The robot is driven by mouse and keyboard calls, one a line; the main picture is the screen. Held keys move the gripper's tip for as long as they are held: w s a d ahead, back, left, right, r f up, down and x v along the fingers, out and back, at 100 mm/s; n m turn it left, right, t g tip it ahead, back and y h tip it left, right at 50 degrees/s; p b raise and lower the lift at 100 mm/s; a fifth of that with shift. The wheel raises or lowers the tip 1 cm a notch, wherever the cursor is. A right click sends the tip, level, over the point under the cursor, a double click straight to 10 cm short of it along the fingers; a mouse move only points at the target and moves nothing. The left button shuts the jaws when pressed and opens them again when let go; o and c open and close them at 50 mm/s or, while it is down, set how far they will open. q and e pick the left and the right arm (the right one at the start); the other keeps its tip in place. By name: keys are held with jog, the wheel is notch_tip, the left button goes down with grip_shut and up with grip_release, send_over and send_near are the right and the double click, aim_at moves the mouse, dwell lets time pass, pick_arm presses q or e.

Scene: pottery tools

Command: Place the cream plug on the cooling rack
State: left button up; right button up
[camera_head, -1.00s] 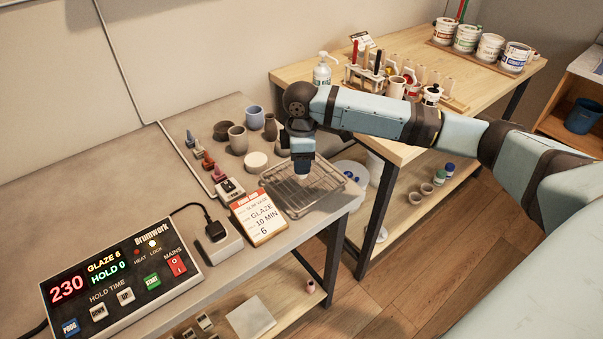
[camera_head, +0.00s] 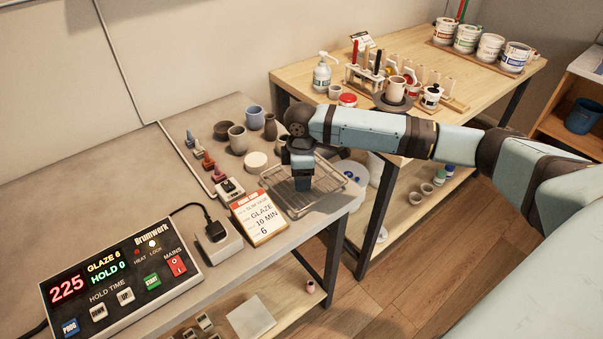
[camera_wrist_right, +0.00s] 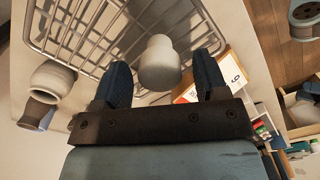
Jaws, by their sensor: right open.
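The cream plug (camera_wrist_right: 160,66) is a pale, rounded piece with a narrower neck, seen between my right fingers in the right wrist view. The wire cooling rack (camera_wrist_right: 95,42) lies behind it there; whether the plug rests fully on the wires I cannot tell. In the head view the rack (camera_head: 333,183) sits near the bench's right edge. My left gripper is out of view.
A glaze card (camera_head: 258,217) and a controller box (camera_head: 120,275) stand left of the rack. A wooden table (camera_head: 300,72) with tools and tubs stands beyond.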

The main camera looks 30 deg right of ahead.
notch_tip(320, 180, up, 12)
jog(key=shift+r, duration=0.15)
dwell(0.4)
dwell(0.3)
